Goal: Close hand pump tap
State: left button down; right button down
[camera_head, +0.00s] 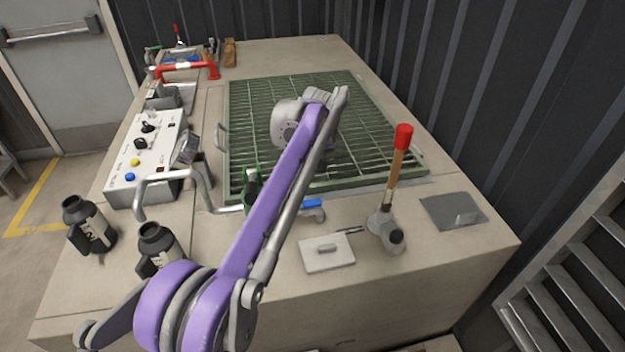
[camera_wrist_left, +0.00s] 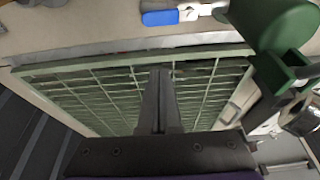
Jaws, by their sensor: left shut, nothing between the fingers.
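A tap with a blue handle (camera_head: 312,205) shows just right of my purple arm in the head view, low in front of the green grate; the arm hides part of it. In the left wrist view the blue handle (camera_wrist_left: 160,18) lies at the top edge beside a metal fitting. A green pump body (camera_wrist_left: 275,25) is at the top right; part of it shows left of the arm in the head view (camera_head: 251,186). My left gripper (camera_wrist_left: 158,75) is shut and empty over the grate, apart from the handle. Its fingers cannot be made out in the head view.
The green grate (camera_head: 245,95) covers much of the bench top. A lever with a red grip (camera_head: 402,138) stands upright to the right. A bent metal pipe (camera_head: 172,174), a control box (camera_head: 143,160) and two dark canisters (camera_head: 88,225) are on the left. A ribbed wall stands behind.

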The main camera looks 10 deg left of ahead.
aim_at(307, 204)
pick_arm(q)
notch_tip(307, 204, down, 9)
jog(key=shift+r+b, duration=0.2)
jog(key=shift+b, duration=0.4)
jog(key=shift+s+d, duration=0.2)
jog(key=shift+s, duration=0.25)
jog(key=shift+a, duration=0.1)
